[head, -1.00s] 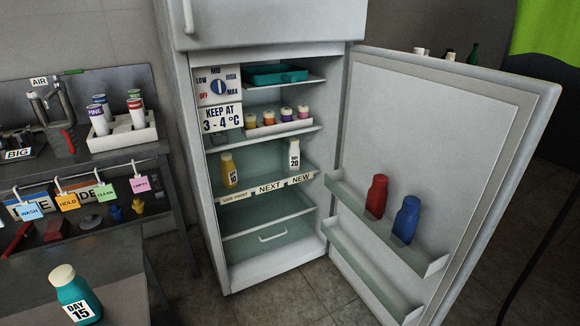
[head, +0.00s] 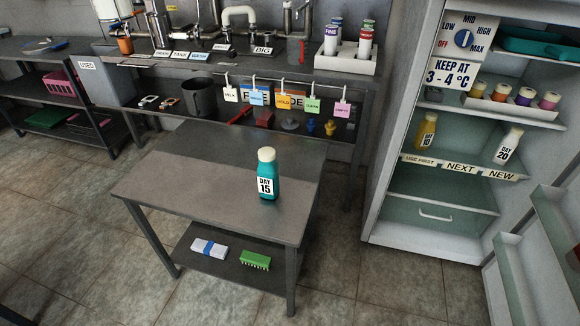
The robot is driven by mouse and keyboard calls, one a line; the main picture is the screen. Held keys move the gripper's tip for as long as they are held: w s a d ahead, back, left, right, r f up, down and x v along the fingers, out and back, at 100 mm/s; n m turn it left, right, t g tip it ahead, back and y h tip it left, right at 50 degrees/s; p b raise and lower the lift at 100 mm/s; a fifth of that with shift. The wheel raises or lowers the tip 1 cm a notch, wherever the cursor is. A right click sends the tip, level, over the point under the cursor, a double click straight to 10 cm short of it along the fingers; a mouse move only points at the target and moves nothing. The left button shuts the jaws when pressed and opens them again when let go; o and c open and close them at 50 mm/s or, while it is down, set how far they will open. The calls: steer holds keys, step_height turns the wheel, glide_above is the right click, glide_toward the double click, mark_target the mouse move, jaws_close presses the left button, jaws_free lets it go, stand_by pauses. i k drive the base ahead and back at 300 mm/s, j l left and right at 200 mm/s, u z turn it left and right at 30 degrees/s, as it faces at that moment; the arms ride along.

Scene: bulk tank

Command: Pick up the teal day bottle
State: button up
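The teal day bottle (head: 268,180) stands upright on the small steel table (head: 170,186), near its right side. It has a cream cap and a white label reading "DAY 15". Nothing touches it. My gripper is not in the head view.
The open fridge stands at the right, with a yellow "DAY 10" bottle (head: 427,132) and a white "DAY 20" bottle (head: 508,146) on one shelf. Its door (head: 530,265) swings toward me. Floor shows around the table.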

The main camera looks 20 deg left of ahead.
mark_target(267, 169)
steer(key=i+j, duration=0.1)
steer(key=j, duration=0.45)
steer(key=i+j, duration=0.1)
steer(key=j, duration=0.45)
steer(key=i+j, duration=0.1)
steer(key=j, duration=0.4)
steer(key=i+j, duration=0.1)
steer(key=j, duration=0.45)
